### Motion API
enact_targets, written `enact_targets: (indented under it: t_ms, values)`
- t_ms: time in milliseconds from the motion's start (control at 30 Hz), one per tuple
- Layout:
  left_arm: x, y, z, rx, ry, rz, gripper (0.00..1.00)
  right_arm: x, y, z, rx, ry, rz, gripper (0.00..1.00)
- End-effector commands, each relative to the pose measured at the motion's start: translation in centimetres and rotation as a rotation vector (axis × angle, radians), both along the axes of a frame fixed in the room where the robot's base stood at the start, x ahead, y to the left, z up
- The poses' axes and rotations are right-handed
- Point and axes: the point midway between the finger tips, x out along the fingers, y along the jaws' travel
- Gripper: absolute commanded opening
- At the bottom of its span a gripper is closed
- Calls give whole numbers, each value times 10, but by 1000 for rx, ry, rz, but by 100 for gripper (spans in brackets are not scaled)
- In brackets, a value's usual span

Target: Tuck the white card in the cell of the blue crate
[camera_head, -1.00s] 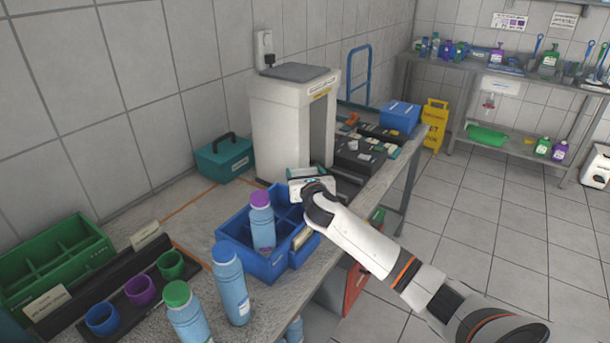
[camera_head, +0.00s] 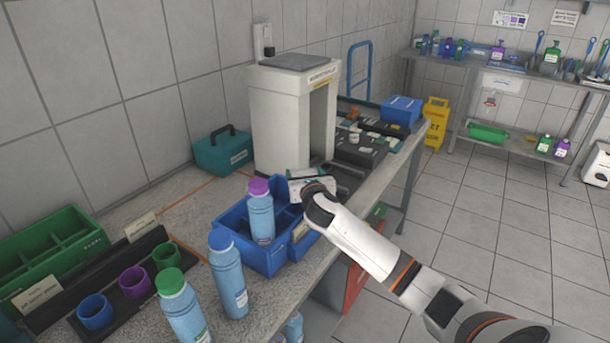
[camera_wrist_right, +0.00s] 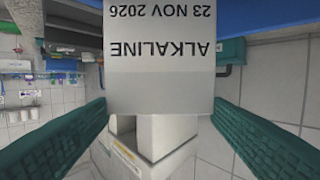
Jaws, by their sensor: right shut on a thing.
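The blue crate (camera_head: 262,258) stands on the bench in the head view, with a purple-capped bottle (camera_head: 261,212) upright in it. My right gripper (camera_head: 311,180) is over the crate's far right end. In the right wrist view its teal fingers are shut on the white card (camera_wrist_right: 160,60), which reads ALKALINE, 23 NOV 2026, upside down. In the head view the held card cannot be made out clearly behind the gripper and wrist. A beige card-like piece (camera_head: 300,231) shows at the crate's right end; I cannot tell whether it is the held card. My left gripper is not in view.
Two blue bottles (camera_head: 228,275) (camera_head: 182,308) stand left of the crate. A black tray of cups (camera_head: 120,312) and a green crate (camera_head: 50,247) lie further left. A white dispenser (camera_head: 282,120) and teal box (camera_head: 222,152) stand behind.

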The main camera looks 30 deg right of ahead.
Motion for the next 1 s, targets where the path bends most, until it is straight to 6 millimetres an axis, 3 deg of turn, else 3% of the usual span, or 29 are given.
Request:
enact_targets:
  t_ms: [1000]
  values:
    - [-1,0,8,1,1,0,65,-1,1,0,-1,0,0,39]
